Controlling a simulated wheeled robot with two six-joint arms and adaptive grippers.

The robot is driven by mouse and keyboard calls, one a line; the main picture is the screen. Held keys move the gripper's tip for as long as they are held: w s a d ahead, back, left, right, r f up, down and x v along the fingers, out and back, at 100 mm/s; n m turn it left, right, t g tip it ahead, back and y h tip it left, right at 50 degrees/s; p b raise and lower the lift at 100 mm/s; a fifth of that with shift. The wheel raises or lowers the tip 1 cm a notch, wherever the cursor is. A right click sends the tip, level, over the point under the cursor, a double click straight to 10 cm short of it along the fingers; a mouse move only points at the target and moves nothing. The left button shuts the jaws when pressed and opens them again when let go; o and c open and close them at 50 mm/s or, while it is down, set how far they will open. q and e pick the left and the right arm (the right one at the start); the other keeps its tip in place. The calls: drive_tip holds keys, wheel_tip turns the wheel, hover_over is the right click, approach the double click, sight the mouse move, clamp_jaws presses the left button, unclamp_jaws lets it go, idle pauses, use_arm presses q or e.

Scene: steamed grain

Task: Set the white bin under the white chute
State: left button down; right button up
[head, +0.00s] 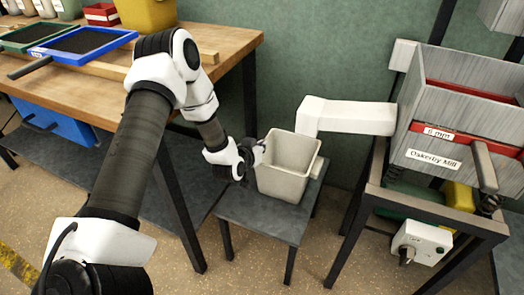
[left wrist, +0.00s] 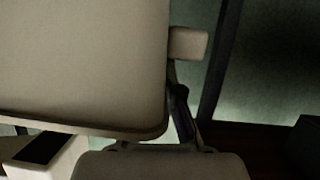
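The white bin (head: 285,170) is an open, tapered pail, upright on a small grey stand. The white chute (head: 345,116) comes from the mill at the right and bends down at its left end, behind the bin's far rim. I cannot tell whether the bin is squarely under its mouth. My left gripper (head: 258,152) is at the bin's left side, by the rim; its fingers are partly hidden and their grip is unclear. In the left wrist view a pale bin wall (left wrist: 80,60) fills the upper left, very close. My right gripper is not in view.
The grey stand (head: 245,212) has bare top in front of the bin. The mill (head: 455,110) stands on a metal frame at the right, with a control box (head: 420,245) below. A wooden workbench (head: 110,85) with trays (head: 75,47) is at the left.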

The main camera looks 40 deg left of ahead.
use_arm(q)
drive_tip(key=shift+f, duration=0.45)
drive_tip(key=c, duration=1.3)
unclamp_jaws()
